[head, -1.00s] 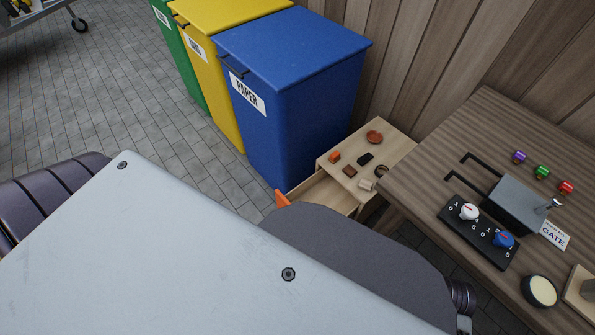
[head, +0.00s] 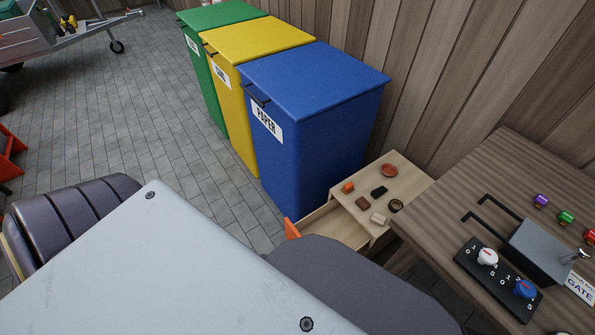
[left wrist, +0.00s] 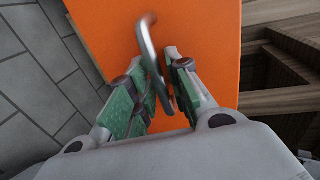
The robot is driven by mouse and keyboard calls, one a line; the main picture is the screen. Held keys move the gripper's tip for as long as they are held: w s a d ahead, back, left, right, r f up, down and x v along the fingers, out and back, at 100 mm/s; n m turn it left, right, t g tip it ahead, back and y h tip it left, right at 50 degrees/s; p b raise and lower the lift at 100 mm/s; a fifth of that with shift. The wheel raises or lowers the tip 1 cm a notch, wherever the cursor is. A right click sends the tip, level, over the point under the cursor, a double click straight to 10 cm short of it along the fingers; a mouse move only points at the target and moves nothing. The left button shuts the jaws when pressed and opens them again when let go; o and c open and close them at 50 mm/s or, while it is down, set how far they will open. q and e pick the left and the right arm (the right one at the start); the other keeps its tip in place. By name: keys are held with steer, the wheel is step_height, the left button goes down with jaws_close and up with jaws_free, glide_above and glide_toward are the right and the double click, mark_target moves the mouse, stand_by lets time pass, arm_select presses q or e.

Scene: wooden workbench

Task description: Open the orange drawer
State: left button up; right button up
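The orange drawer (head: 292,229) is pulled out of a small light-wood cabinet beside the workbench; its pale inside shows in the head view. In the left wrist view its orange front (left wrist: 215,30) fills the middle, with a curved metal handle (left wrist: 149,45). My left gripper (left wrist: 166,85) has its fingers closed in on both sides of the handle's lower part. In the head view this gripper is hidden behind my own arm and body parts. My right gripper is in no view.
Blue (head: 315,85), yellow (head: 258,41) and green bins stand behind the drawer. Small items, including a reddish round dish (head: 389,170), lie on the cabinet top (head: 408,182). The workbench (head: 520,180) with knobs is at right. Grey paved floor (head: 150,110) is open at left.

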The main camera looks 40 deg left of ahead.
arm_select(q)
steer(key=v, duration=1.2)
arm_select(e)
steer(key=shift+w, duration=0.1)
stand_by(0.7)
